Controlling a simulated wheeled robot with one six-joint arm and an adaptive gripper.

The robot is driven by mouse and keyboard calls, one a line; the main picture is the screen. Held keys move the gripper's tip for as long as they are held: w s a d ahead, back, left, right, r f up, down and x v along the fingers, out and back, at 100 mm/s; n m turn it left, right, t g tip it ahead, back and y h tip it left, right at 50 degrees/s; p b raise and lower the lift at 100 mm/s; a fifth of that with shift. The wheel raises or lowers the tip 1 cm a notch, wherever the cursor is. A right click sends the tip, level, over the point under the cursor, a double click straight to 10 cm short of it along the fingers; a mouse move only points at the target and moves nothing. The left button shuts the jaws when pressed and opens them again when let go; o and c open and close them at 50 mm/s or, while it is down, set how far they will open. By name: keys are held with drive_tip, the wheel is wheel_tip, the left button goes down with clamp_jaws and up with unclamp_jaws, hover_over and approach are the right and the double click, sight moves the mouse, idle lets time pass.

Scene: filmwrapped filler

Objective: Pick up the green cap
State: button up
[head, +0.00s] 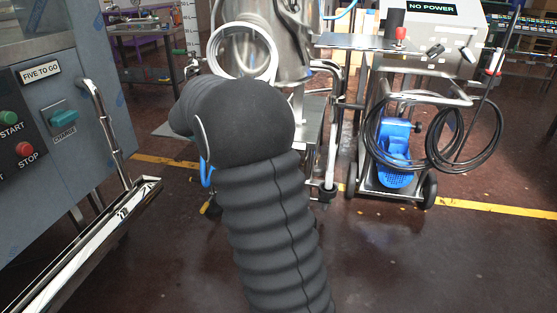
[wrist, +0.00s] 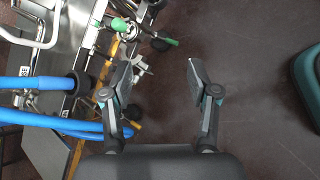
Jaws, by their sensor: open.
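My gripper (wrist: 160,73) is open in the wrist view, with its two fingers apart and nothing between them. Bare dark floor shows beyond the gap. I cannot clearly identify the green cap. A green fitting (wrist: 122,28) sits on a metal frame at the upper left of the wrist view, with a green-ended handle (wrist: 165,41) beside it, both beyond the left fingertip. A dark teal object (wrist: 306,75) is cut off at the right edge. In the head view my arm covers the middle and my gripper is hidden.
A grey machine panel (head: 45,85) with a steel rail (head: 90,255) stands at left. A steel vessel (head: 285,45) stands behind my arm. A cart with a blue pump (head: 396,150) and black hose (head: 462,160) is at right. Blue hoses (wrist: 40,83) lie left of my gripper.

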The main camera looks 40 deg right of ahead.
drive_tip(key=w+d+f+n+g+h, duration=0.1)
drive_tip(key=w+d+f+n+h, duration=0.35)
drive_tip(key=w+d+f, duration=0.45)
drive_tip(key=shift+n+y, duration=0.25)
drive_tip(key=shift+n, duration=0.2)
drive_tip(key=shift+w+f+b+x, duration=0.15)
drive_tip(key=shift+w+b+x, duration=0.15)
drive_tip(key=shift+x, duration=1.95)
drive_tip(key=shift+w+f+b+x, duration=0.15)
drive_tip(key=shift+w+b+x, duration=0.2)
drive_tip(key=shift+x, duration=1.95)
drive_tip(key=shift+w+f+b+x, duration=0.15)
drive_tip(key=shift+w+x, duration=0.25)
drive_tip(key=shift+x, duration=1.85)
drive_tip(key=shift+a, duration=0.15)
clamp_jaws()
